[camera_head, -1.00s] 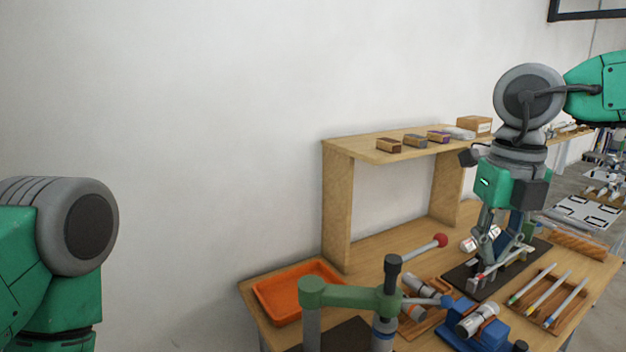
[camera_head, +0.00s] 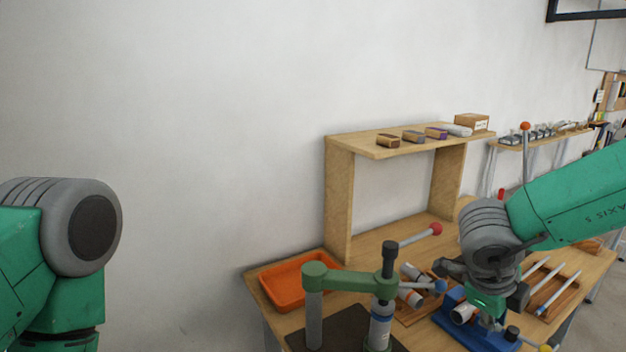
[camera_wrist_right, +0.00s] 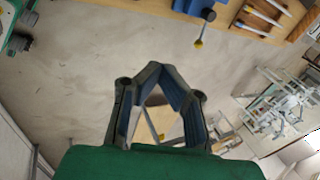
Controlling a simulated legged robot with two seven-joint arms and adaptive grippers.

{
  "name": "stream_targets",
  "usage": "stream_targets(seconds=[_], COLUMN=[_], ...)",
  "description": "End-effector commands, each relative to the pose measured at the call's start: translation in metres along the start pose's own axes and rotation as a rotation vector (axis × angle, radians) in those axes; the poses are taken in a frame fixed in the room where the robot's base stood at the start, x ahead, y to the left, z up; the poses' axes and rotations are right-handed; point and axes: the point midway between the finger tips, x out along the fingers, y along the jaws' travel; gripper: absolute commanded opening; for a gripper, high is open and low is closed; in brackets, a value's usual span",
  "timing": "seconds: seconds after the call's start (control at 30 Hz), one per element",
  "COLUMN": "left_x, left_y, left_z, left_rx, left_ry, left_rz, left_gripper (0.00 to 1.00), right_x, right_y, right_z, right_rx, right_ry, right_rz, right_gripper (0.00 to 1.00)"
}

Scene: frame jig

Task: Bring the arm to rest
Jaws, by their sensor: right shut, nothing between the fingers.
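My right gripper (camera_head: 496,322) hangs low at the front right of the workbench in the head view, in front of the blue fixture (camera_head: 447,322). In the right wrist view its fingers (camera_wrist_right: 158,68) meet at the tips, with nothing between them and bare floor behind. My right arm (camera_head: 575,200) comes in from the right edge. My left arm (camera_head: 75,235) shows at the left edge, bent downward; its gripper is outside the picture.
The workbench holds an orange tray (camera_head: 288,283), a green-armed press (camera_head: 345,280) and a wooden pen tray (camera_head: 560,300). A wooden shelf (camera_head: 338,205) stands at the back. In the right wrist view the floor (camera_wrist_right: 80,65) in front of the bench is clear.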

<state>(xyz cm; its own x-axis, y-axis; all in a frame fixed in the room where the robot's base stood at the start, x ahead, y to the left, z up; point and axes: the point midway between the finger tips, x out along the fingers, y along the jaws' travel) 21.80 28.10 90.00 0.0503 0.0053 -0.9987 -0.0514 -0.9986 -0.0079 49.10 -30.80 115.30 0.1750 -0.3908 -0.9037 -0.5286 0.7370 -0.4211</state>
Motion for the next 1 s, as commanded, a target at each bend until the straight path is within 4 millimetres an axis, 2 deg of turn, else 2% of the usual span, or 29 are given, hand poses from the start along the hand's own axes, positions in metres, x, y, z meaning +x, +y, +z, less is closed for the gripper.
stream_targets(seconds=[0.03,0.17,0.3,0.4,0.5,0.6,0.83,0.9,1.0], left_x=[0.0,0.0,0.0,0.0,0.0,0.0,0.0,0.024,0.046], left_y=[0.0,0.0,0.0,0.0,0.0,0.0,0.0,0.0,0.0], left_z=[0.0,0.0,0.0,0.0,0.0,0.0,0.0,0.001,0.003], left_rx=[0.0,0.0,0.0,0.0,0.0,0.0,0.0,0.0,0.0], left_ry=[-0.001,-0.001,-0.001,0.0,0.0,0.0,-0.001,0.001,-0.002], left_rz=[0.0,0.0,0.0,0.0,0.0,0.0,0.0,0.0,0.0], left_gripper=[0.62,0.62,0.62,0.62,0.62,0.62,0.62,0.62,0.62], right_x=[0.022,0.08,0.134,0.16,0.175,0.181,0.173,0.196,0.216], right_y=[0.009,0.037,0.092,0.14,0.185,0.223,0.283,0.288,0.297], right_z=[-0.004,-0.015,-0.04,-0.07,-0.107,-0.145,-0.23,-0.217,-0.212], right_rx=[-0.116,-0.522,-1.062,-1.441,-1.769,-2.034,-2.479,-2.463,-2.469], right_ry=[0.003,-0.027,-0.095,-0.17,-0.26,-0.359,-0.602,-0.586,-0.583], right_rz=[-0.044,-0.156,-0.208,-0.189,-0.137,-0.07,0.107,0.076,0.066], right_gripper=[0.0,0.0,0.0,0.0,0.0,0.0,0.0,0.0,0.0])
